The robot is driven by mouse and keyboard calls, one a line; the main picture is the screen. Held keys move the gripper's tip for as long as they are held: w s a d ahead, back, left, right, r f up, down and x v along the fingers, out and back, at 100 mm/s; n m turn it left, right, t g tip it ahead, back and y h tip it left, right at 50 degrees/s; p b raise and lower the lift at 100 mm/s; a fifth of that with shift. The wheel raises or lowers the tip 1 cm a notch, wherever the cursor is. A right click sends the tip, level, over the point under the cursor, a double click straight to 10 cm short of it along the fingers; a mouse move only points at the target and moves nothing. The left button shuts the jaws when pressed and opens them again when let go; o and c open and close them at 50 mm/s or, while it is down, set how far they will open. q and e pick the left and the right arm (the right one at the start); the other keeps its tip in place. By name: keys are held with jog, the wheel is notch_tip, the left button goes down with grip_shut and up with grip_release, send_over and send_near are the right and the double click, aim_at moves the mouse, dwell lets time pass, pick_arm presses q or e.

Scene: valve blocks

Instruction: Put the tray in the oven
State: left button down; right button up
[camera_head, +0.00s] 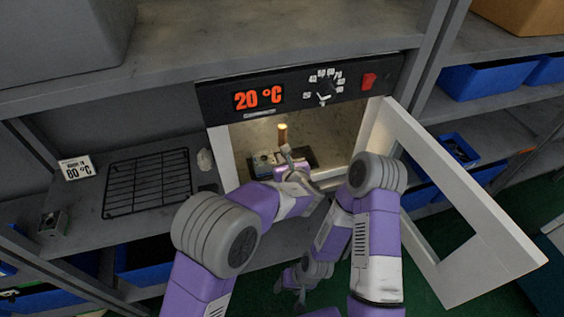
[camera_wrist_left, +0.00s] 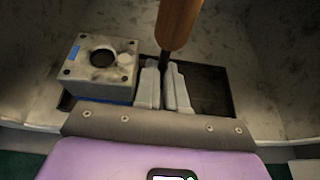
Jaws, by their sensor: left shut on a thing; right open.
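The oven (camera_head: 221,153) is open, with its white door (camera_head: 490,243) swung out to the right and its display reading 20 °C. The dark tray (camera_head: 309,160) is inside the oven opening. It carries a grey metal valve block (camera_head: 264,162) with a round hole. The tray also shows in the left wrist view (camera_wrist_left: 212,100), with the block (camera_wrist_left: 100,65) on its left part. My left gripper (camera_head: 286,150) is shut on the tray's upright handle, whose wooden grip (camera_head: 282,133) rises above the fingers (camera_wrist_left: 165,75). My right gripper (camera_head: 300,298) is open and empty, low in front of the shelf.
Blue bins (camera_head: 485,78) fill the shelves at right. My right arm's elbow is close to the open door.

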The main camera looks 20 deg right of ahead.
pick_arm(q)
jog(key=shift+w+r, duration=0.2)
jog(key=shift+s, duration=0.1)
jog(key=shift+f, duration=0.1)
jog(key=c, duration=1.7)
grip_release()
jog(key=shift+f, duration=0.25)
jog(key=o, duration=0.5)
jog(key=shift+r, duration=0.1)
